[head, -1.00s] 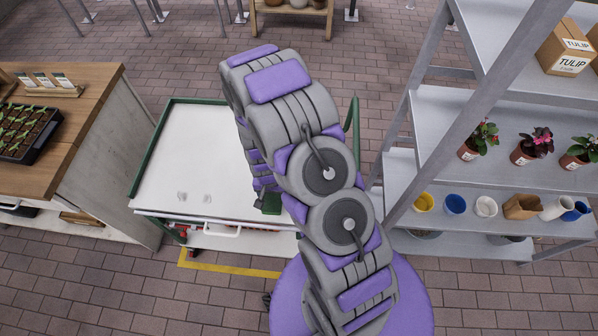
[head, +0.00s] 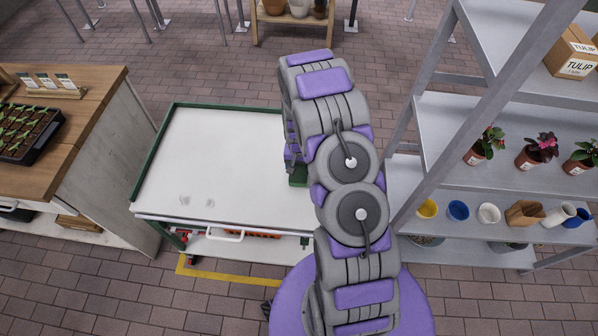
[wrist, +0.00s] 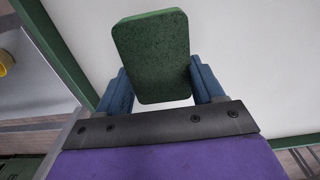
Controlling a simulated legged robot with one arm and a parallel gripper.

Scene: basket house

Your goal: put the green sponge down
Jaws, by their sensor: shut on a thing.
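The green sponge (wrist: 151,58) is a flat rounded block. In the wrist view it sits between the two blue fingers of my gripper (wrist: 160,88), which is shut on it. In the head view the sponge (head: 298,176) shows as a small green patch beside my arm, over the right part of the white cart top (head: 215,160). My arm hides most of the gripper there. I cannot tell whether the sponge touches the cart top.
A wooden bench (head: 75,130) with a seedling tray (head: 25,133) stands left. A metal shelf (head: 450,190) with pots stands right. The cart's left and middle are clear.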

